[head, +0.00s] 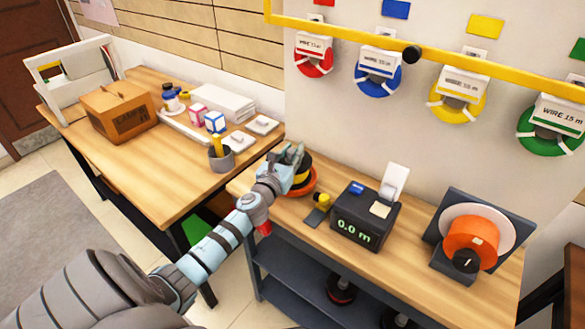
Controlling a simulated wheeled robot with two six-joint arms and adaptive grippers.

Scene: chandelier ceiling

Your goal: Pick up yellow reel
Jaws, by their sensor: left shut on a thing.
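My left gripper (289,160) reaches over the left end of the right-hand bench. It is shut on a small reel with a yellow band and dark parts (303,172), which the fingers partly cover. An orange-red disc (304,188) shows directly under this reel; I cannot tell whether they touch. Another yellow reel (457,107) hangs on the wall with a white wire label. My right gripper is not in view.
A black meter box (366,217) reading 0.0 m and an orange spool on a stand (471,241) are to the right. Red (314,62), blue (378,79) and green (549,139) reels hang above. A pen cup (221,158) stands on the left table.

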